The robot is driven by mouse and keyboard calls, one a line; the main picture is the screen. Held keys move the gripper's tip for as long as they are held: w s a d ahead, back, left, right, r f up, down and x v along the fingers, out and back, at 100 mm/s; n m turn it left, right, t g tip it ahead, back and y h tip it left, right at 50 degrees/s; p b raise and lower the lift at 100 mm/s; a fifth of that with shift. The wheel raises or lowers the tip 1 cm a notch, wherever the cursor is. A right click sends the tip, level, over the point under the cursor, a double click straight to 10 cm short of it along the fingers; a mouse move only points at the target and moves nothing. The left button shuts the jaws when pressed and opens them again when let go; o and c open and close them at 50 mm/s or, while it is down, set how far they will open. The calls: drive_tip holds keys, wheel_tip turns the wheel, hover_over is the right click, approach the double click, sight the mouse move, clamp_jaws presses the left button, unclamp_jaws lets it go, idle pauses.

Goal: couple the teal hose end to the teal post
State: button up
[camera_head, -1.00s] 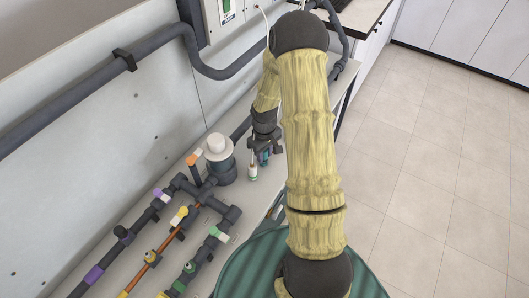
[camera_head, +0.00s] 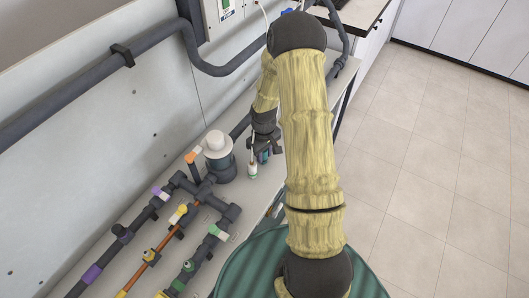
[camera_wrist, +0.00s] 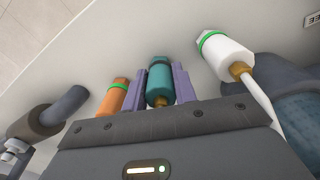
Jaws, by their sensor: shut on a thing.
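In the head view my gripper (camera_head: 262,148) hangs over the pale bench beside the dark tank, and a bit of teal shows there. A white hose end (camera_wrist: 226,55) with a green ring is just right of the fingers and also shows in the head view (camera_head: 252,171). I cannot pick out a teal post in either view.
An orange hose end (camera_wrist: 114,95) is close to the left finger. In the head view a dark tank (camera_head: 222,170) with a white cap stands left of my gripper. Dark pipes with coloured fittings (camera_head: 205,243) fill the bench's lower left. The wall is behind.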

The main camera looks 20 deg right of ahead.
idle(0.3)
drive_tip(key=o, duration=1)
drive_tip(key=shift+o, duration=0.2)
wheel_tip(320, 180, up, 17)
drive_tip(key=shift+r, duration=0.2)
idle(0.3)
drive_tip(key=s+a+r+m+t+p, duration=0.1)
drive_tip(key=s+a+r+p, duration=0.1)
drive_tip(key=s+a, duration=0.3)
drive_tip(key=s+a+r+m+t+p, duration=0.1)
drive_tip(key=s+a+r, duration=0.4)
drive_tip(key=s, duration=0.5)
drive_tip(key=shift+r+m+t+p, duration=0.3)
drive_tip(key=shift+m+p, duration=0.2)
drive_tip(key=shift+m, duration=0.2)
